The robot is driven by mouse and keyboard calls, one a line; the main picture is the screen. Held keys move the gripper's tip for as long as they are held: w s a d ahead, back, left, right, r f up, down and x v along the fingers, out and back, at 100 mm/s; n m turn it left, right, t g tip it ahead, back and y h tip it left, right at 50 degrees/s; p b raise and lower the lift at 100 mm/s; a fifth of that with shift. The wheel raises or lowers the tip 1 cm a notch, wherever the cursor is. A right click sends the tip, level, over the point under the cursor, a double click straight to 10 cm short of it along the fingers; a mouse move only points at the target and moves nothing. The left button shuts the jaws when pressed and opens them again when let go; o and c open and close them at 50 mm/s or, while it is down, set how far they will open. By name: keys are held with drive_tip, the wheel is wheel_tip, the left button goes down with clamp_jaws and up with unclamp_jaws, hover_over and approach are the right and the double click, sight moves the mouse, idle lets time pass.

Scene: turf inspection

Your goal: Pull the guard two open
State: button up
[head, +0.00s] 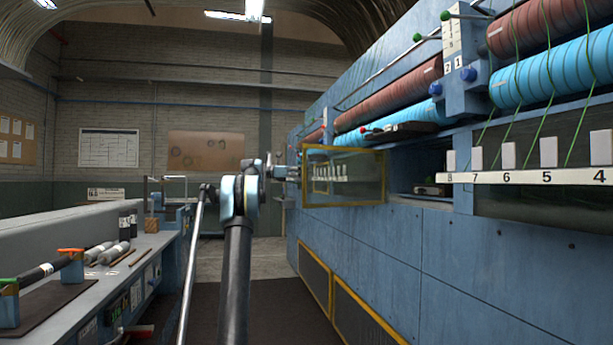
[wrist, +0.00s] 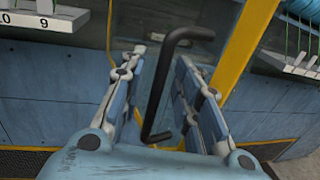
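The guard (head: 345,180) is a clear panel in a yellow frame on the blue machine's front. In the head view it appears to stand out at an angle, with a dark opening to its right. In the wrist view the guard's yellow edge (wrist: 243,45) runs beside a black bar handle (wrist: 160,85). My gripper (wrist: 160,65) is open, with one finger on each side of the handle and visible gaps between. In the head view my gripper (head: 284,173) is small at the panel's left edge, and the handle cannot be made out there.
The blue machine (head: 450,265) fills the right side, with rollers above and a numbered white rail (head: 520,178). A workbench (head: 100,280) with tools stands at the left. The aisle floor (head: 255,260) between them looks clear.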

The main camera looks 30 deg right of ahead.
drive_tip(key=shift+w+a, duration=0.1)
drive_tip(key=v, duration=1.1)
drive_tip(key=shift+w+a, duration=0.25)
drive_tip(key=shift+a, duration=0.1)
